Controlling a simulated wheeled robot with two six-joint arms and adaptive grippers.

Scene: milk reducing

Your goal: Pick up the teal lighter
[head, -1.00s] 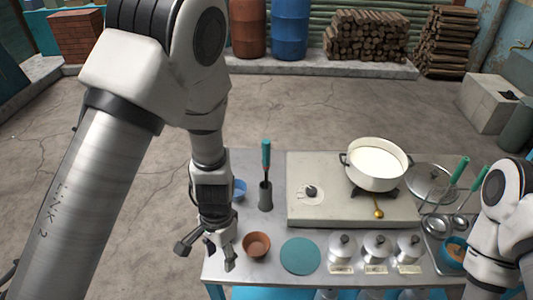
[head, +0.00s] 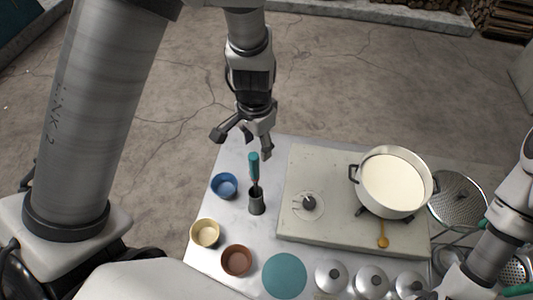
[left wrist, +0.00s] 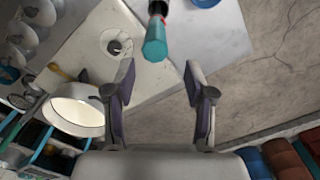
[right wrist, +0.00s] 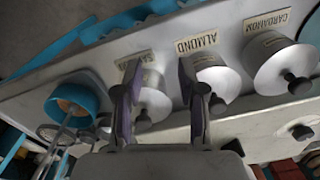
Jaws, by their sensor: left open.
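The teal lighter (head: 254,163) stands upright, handle up, in a dark grey cylindrical holder (head: 257,204) on the left part of the metal table. Its lower part is hidden in the holder. My left gripper (head: 241,146) is open and empty beside the top of the handle, on its far side in the head view. In the left wrist view the teal handle end (left wrist: 155,42) lies just ahead of the open fingers, between their lines and apart from them. My right gripper (right wrist: 158,75) is open and empty near the labelled lidded jars.
A stove block (head: 330,228) with a knob and a pot of milk (head: 393,182) stands right of the holder. Blue (head: 225,185), yellow (head: 206,233) and brown (head: 237,260) bowls and a teal disc (head: 285,275) lie nearby. Several lidded jars (right wrist: 205,82) line the front.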

